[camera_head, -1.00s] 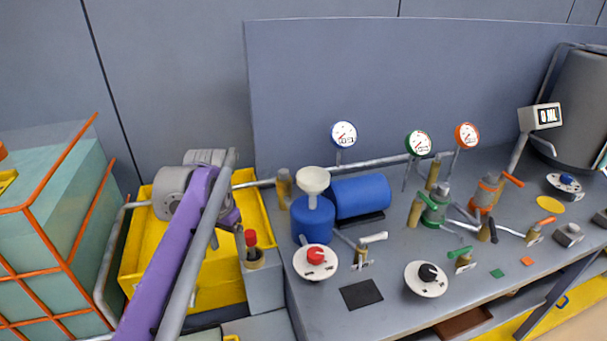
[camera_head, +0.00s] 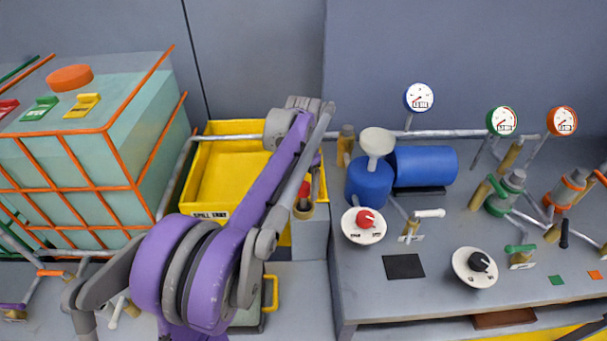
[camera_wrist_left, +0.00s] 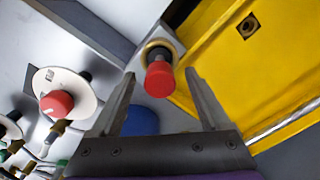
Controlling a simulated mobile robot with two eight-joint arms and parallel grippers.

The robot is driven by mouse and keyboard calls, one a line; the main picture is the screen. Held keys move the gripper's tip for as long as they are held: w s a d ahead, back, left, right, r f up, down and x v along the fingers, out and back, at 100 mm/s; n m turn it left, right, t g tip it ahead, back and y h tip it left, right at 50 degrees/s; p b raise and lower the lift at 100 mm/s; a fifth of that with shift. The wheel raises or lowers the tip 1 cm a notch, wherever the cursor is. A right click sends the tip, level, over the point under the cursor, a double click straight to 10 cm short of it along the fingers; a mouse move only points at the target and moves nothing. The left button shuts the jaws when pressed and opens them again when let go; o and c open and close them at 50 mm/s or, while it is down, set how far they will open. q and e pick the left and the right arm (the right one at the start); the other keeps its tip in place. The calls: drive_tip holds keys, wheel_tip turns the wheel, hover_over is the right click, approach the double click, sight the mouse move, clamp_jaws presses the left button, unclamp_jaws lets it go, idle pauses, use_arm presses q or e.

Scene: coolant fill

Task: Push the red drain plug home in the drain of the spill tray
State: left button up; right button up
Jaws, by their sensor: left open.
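The red drain plug (camera_head: 304,190) stands upright in a brass holder (camera_head: 304,211) on a grey block beside the spill tray. My left arm partly covers it in the head view. The yellow spill tray (camera_head: 215,180) lies to the left of the block. In the left wrist view the red plug (camera_wrist_left: 158,80) shows between the spread fingers of my left gripper (camera_wrist_left: 160,74), which is open and empty. I cannot tell whether the fingers touch the plug. The drain (camera_wrist_left: 249,26) shows as a small dark hole in the tray's yellow surface. My right gripper is out of view.
A blue tank with a white funnel (camera_head: 377,141) and a red knob on a white dial (camera_head: 364,225) stand right of the block. A teal caged tank (camera_head: 80,150) stands left of the tray. A pipe runs behind the tray and the tank.

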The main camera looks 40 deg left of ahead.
use_arm(q)
drive_tip(key=shift+f, duration=0.55)
clamp_jaws()
drive_tip(key=c, duration=0.7)
unclamp_jaws()
drive_tip(key=c, duration=0.4)
drive_tip(key=shift+r+p, duration=2.1)
drive_tip(key=shift+r, duration=0.95)
drive_tip(key=shift+c, duration=0.2)
